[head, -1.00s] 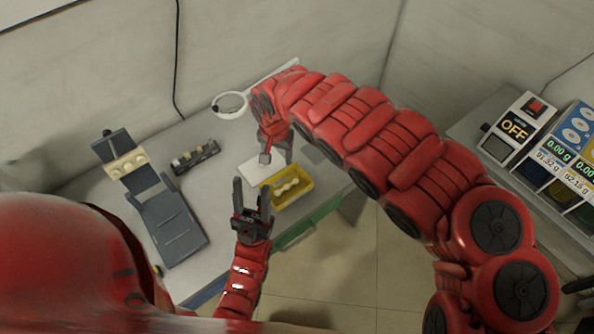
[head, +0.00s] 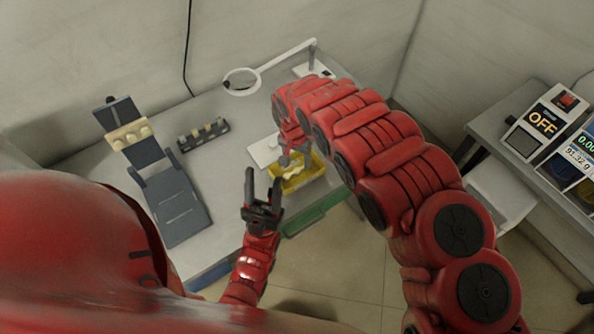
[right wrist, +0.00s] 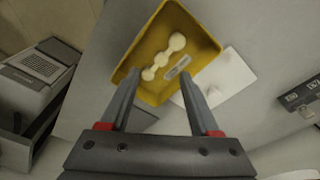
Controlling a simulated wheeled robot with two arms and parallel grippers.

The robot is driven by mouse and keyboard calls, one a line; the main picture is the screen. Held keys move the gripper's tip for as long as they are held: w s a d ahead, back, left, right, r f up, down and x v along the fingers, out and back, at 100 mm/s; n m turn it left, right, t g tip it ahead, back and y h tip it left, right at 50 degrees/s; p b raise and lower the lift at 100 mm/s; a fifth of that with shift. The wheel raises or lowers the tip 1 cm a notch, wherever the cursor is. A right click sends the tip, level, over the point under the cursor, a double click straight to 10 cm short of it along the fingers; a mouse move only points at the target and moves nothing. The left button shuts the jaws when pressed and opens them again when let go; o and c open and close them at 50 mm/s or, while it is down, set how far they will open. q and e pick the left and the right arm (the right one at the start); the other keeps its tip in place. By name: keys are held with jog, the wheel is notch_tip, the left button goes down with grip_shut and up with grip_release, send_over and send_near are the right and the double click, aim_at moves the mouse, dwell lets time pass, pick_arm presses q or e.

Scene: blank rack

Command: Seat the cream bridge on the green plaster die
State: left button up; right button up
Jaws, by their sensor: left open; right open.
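The cream bridge (head: 293,173), three rounded lumps joined in a row, lies in the yellow tray (head: 313,175) on the table. It also shows in the right wrist view (right wrist: 165,56), beside a small grey strip. My right gripper (head: 291,160) is open above the tray; its fingertips (right wrist: 159,78) are on either side of the bridge's near end in the picture, holding nothing. My left gripper (head: 263,180) is open and empty, pointing up, left of the tray. I cannot make out a green plaster die; a dark rack (head: 203,136) holds several small blocks whose colours are unclear.
A dark blue-grey articulator (head: 175,205) with a cream cast stands at left. A white pad (head: 263,150) lies beside the tray. A ring magnifier (head: 242,82) on an arm stands at the back. A side bench with devices (head: 540,125) is at right.

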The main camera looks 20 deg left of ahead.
aim_at(297, 170)
jog(key=shift+f+p, duration=0.4)
jog(key=shift+f, duration=0.1)
jog(key=f, duration=0.1)
jog(key=f+p, duration=0.1)
jog(key=shift+a+f, duration=0.2)
jog(key=shift+f, duration=0.15)
jog(key=shift+w+d+f, duration=0.1)
jog(key=shift+w+f, duration=0.05)
jog(key=shift+f, duration=0.65)
grip_shut()
